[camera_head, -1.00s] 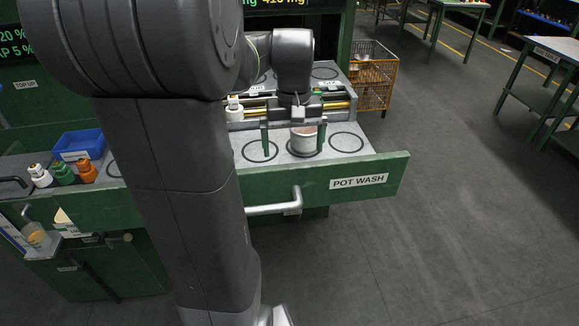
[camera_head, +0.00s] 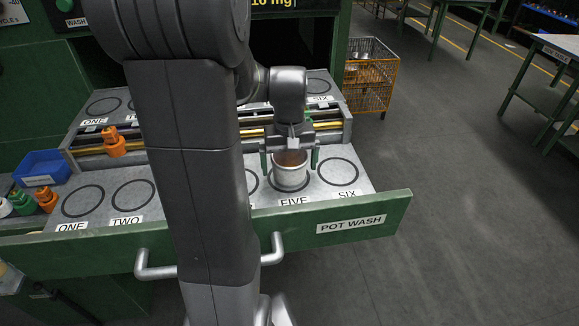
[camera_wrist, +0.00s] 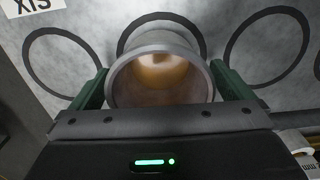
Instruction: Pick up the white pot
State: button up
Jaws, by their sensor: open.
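The white pot (camera_head: 291,174) stands upright on the grey drawer top at the ring labelled FIVE. In the wrist view its round rim and brownish inside (camera_wrist: 160,78) face the camera. My gripper (camera_head: 290,160) is open, with its green fingers on either side of the pot. In the wrist view the fingers flank the pot (camera_wrist: 160,95) left and right, close to its wall. I cannot tell whether they touch it.
The green POT WASH drawer (camera_head: 380,228) is pulled out, with empty rings ONE, TWO and SIX (camera_head: 338,172). A rail with an orange item (camera_head: 114,143) runs behind. A blue bin (camera_head: 42,170) is at left. An orange wire basket (camera_head: 368,80) stands right of the bench.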

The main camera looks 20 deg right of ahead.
jog(key=c, duration=1)
